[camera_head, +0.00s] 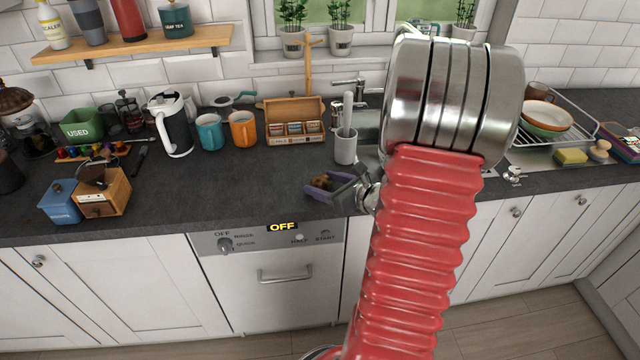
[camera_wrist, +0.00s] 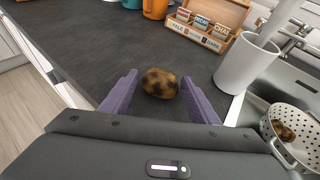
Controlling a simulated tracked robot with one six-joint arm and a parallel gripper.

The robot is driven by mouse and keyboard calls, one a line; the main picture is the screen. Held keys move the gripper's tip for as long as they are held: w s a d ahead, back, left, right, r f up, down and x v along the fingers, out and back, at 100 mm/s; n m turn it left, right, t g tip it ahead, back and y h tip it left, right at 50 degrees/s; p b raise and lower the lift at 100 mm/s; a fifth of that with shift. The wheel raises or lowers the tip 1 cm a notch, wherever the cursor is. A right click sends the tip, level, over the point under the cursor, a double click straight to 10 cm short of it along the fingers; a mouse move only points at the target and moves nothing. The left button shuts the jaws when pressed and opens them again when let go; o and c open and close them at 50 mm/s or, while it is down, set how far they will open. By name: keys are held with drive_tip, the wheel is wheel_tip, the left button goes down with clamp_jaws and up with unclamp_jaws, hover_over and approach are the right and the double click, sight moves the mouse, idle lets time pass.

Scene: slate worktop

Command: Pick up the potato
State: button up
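A brown, dark-mottled potato (camera_wrist: 160,83) lies on the slate worktop, ahead of and between my purple fingers in the wrist view. My gripper (camera_wrist: 160,92) is open, with a visible gap between the potato and the finger on each side. Another brown, mottled lump (camera_wrist: 284,132), which looks like a second potato, lies in a perforated metal colander (camera_wrist: 299,124) at the right of the wrist view.
A white utensil cup (camera_head: 345,148) stands close behind my gripper. A wooden tea box (camera_head: 295,133), an orange mug (camera_head: 243,129) and a teal mug (camera_head: 210,132) stand farther back. The sink (camera_head: 369,158) is at the right.

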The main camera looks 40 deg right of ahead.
sight(324, 182)
drive_tip(key=c, duration=0.8)
drive_tip(key=shift+c, duration=0.2)
drive_tip(key=shift+r, duration=5.05)
